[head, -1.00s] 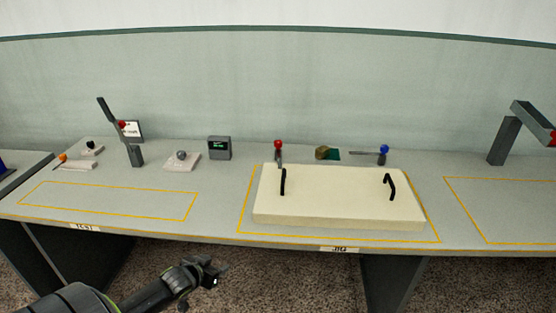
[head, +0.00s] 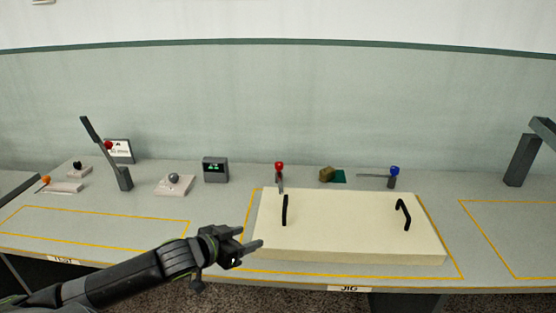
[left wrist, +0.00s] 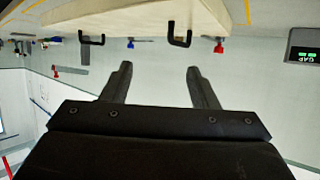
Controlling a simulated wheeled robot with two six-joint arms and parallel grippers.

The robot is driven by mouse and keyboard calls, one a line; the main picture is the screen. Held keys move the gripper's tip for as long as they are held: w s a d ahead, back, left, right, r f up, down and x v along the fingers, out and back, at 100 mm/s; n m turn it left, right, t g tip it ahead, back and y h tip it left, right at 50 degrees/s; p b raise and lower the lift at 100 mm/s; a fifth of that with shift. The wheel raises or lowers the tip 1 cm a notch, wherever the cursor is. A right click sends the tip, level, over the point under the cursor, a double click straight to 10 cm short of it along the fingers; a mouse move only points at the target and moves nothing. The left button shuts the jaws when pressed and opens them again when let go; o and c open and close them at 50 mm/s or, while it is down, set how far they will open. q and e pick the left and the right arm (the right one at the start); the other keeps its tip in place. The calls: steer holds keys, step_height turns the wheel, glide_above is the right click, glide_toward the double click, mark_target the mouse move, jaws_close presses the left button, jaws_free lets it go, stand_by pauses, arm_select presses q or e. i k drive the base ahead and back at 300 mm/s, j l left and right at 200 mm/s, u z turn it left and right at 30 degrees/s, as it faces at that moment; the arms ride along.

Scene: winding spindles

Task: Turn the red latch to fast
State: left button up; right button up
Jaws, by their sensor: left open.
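The red latch (head: 279,172) stands behind the cream board, near the board's back left corner. It has a red knob on a grey arm that appears to point toward the board. It also shows small near the top of the left wrist view (left wrist: 218,46), which is upside down. The cream board (head: 340,220) has two black handles and lies in the yellow outline marked JIG. My left gripper (head: 250,237) is open and empty, at the board's front left corner, in front of the latch and apart from it. My right gripper is not in view.
A blue-knobbed latch (head: 394,174) stands behind the board, its arm pointing left. A small display box (head: 215,170), a grey-knobbed block (head: 174,182) and a red-knobbed lever (head: 120,172) stand on the left. A grey angled arm (head: 524,158) stands at the right. The left outlined area is empty.

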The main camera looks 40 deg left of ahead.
mark_target(279, 166)
steer(key=i+j, duration=0.85)
steer(key=j, duration=0.3)
